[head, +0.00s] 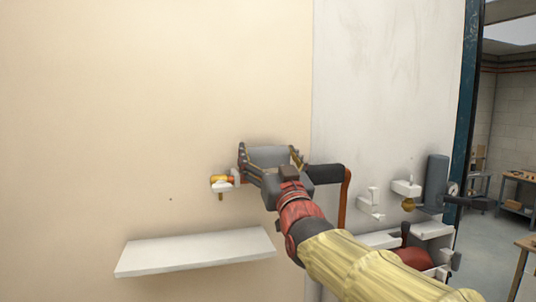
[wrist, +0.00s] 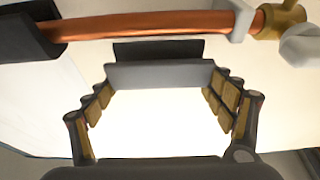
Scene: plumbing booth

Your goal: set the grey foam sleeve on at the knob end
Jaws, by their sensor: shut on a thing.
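My gripper (head: 270,158) is shut on a grey foam sleeve (head: 270,154), which spans between its fingertips. In the wrist view the sleeve (wrist: 160,74) lies level, roughly parallel to a copper pipe (wrist: 160,27) and apart from it in the picture. The knob end, with a yellow-orange knob (head: 221,179), is just left of my gripper in the head view. Its brass fitting (wrist: 280,17) is at the top right of the wrist view. My gripper hides the middle of the pipe in the head view.
A dark sleeve (head: 325,173) covers the pipe's other end, near a copper bend (head: 346,195); it also shows in the wrist view (wrist: 28,30). A pale clip (wrist: 237,20) holds the pipe beside the brass. A white shelf (head: 195,252) is below. The wall at left is clear.

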